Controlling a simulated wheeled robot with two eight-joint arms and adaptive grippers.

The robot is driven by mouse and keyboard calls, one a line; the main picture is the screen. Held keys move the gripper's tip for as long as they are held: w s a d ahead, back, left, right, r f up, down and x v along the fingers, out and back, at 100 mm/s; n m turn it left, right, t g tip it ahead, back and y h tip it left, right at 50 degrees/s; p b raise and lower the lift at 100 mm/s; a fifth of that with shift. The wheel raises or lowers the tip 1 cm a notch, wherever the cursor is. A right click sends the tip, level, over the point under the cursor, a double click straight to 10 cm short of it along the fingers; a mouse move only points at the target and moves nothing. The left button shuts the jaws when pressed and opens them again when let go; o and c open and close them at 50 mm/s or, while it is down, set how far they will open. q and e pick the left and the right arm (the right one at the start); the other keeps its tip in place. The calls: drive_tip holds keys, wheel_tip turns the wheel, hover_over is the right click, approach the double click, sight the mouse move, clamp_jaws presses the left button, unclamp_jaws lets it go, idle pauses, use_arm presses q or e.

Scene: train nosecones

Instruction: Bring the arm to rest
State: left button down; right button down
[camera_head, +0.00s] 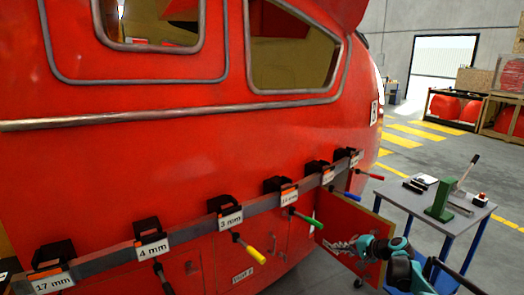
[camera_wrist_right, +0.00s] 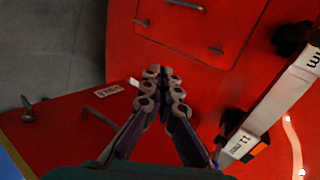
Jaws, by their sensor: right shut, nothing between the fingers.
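My right gripper (camera_head: 343,246) is at the lower right of the head view, in front of an open red hatch door (camera_head: 352,221) on the train nosecone (camera_head: 150,90). In the right wrist view the fingers of this gripper (camera_wrist_right: 162,88) meet at their tips, shut and empty. Beyond them is red bodywork with a small handled panel (camera_wrist_right: 185,22). The teal right arm (camera_head: 400,268) comes in from the lower right. My left gripper is not in view.
A rail (camera_head: 190,231) with labelled black holders and colored-handled tools runs along the nosecone, close to the right gripper. A grey table (camera_head: 404,199) with a green lever press (camera_head: 441,200) stands to the right. Open floor (camera_head: 420,160) lies behind it.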

drive_tip(key=s+a+r+n+g+h, duration=0.1)
drive_tip(key=s+a+r, duration=0.25)
drive_tip(key=s, duration=0.35)
drive_tip(key=s+a+r+n+h, duration=0.1)
drive_tip(key=s+a+r+n, duration=0.1)
drive_tip(key=s+a+r, duration=0.3)
drive_tip(key=s+a+r+n+g+h, duration=0.1)
drive_tip(key=s+a+r+h, duration=0.1)
drive_tip(key=s, duration=0.6)
drive_tip(key=s+f+n+h, duration=0.1)
drive_tip(key=s+f+n, duration=0.1)
drive_tip(key=s, duration=1)
drive_tip(key=s+a+f+n+h, duration=0.1)
drive_tip(key=s+f+n+h, duration=0.1)
drive_tip(key=s, duration=1.1)
drive_tip(key=shift+f+n+h, duration=0.3)
drive_tip(key=shift+f+n, duration=0.4)
